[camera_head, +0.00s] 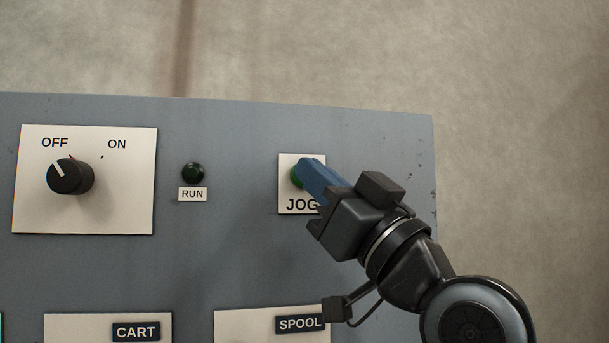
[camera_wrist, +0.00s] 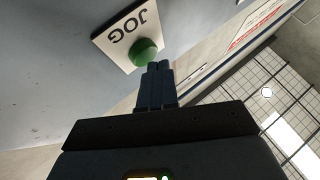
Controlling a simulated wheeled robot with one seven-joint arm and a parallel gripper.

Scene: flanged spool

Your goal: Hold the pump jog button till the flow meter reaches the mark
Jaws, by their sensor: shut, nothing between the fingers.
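The green jog button (camera_head: 296,177) sits on a white plate marked JOG (camera_head: 287,205), on the right part of the grey panel. My gripper (camera_head: 305,167) is shut and empty, its blue fingers side by side at the button and covering part of it. In the wrist view the green button (camera_wrist: 145,51) shows just beyond the fingertips (camera_wrist: 158,66). I cannot tell whether the tips touch it or whether it is pressed in. No flow meter is in view.
A black OFF/ON knob (camera_head: 70,176) points toward OFF. A dark RUN lamp (camera_head: 193,173) sits between knob and button. Plates labelled CART (camera_head: 136,332) and SPOOL (camera_head: 300,323) are cut off at the bottom. The grey panel (camera_head: 230,120) ends right of the button.

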